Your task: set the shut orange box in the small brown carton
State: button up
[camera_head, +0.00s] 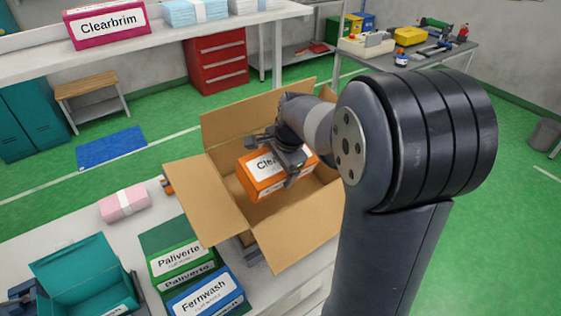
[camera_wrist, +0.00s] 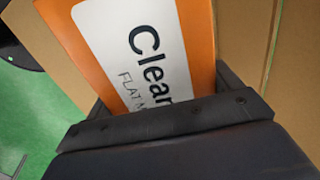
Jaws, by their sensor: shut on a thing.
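The orange box (camera_head: 262,186) is shut and has a white label whose visible letters begin "Clea". My gripper (camera_head: 285,162) is shut on it and holds it within the open mouth of the small brown carton (camera_head: 222,200). The carton's flaps are spread outward. In the wrist view the orange box (camera_wrist: 75,45) fills the space between the jaws, with brown carton board (camera_wrist: 240,60) beside it. I cannot tell whether the box's underside touches the carton floor, as its lower side is partly hidden.
A green Paliverte box (camera_head: 180,262), a blue Fernwash box (camera_head: 208,294), a pink bundle (camera_head: 124,204) and an open teal box (camera_head: 85,280) lie left of the carton on the white table. A shelf with a magenta Clearbrim box (camera_head: 108,24) stands behind.

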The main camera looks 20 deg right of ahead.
jog(key=b+x, duration=1)
jog(key=x, duration=0.6)
jog(key=shift+w+a+f, duration=0.1)
jog(key=shift+w+a, duration=0.05)
jog(key=shift+w, duration=0.1)
jog(key=shift+f+b, duration=0.9)
jog(key=shift+f, duration=0.45)
jog(key=o, duration=0.9)
jog(key=shift+o, duration=0.2)
jog(key=shift+r, duration=0.1)
notch_tip(320, 180, up, 7)
jog(key=p, duration=0.5)
jog(key=shift+p, duration=0.3)
